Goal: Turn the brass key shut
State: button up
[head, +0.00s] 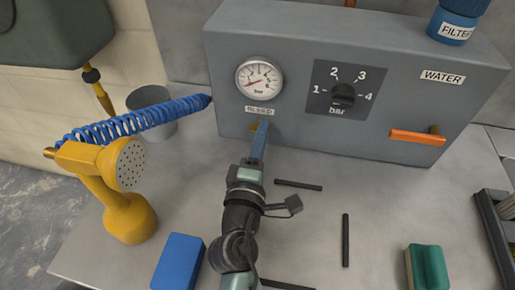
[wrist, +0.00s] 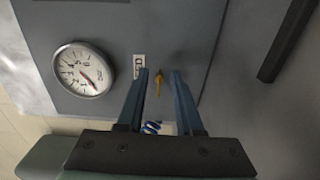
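The small brass key (head: 254,126) is on the front of the grey box (head: 310,135), just below the BLEED label (head: 260,110). In the wrist view the brass key (wrist: 158,80) shows between my two blue fingers. My gripper (wrist: 160,73) is open, with a visible gap on each side of the key. In the head view my gripper (head: 262,124) is at the box front, and its fingers partly hide the key. I cannot tell how deep the fingertips reach around it.
A pressure gauge (head: 259,79) sits above the label, with a bar dial (head: 343,95) to its right. An orange lever (head: 417,138) is under the WATER label. A yellow shower head (head: 122,165) with a blue coiled hose (head: 150,117) stands left. Dark bars (head: 346,240) lie on the table.

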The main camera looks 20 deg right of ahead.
jog(key=b+v, duration=0.1)
jog(key=v, duration=1)
jog(key=shift+s+a+f+b, duration=0.15)
jog(key=shift+s+a+b, duration=0.05)
jog(key=shift+b, duration=0.2)
jog(key=shift+s+a, duration=0.3)
jog(key=shift+s, duration=0.2)
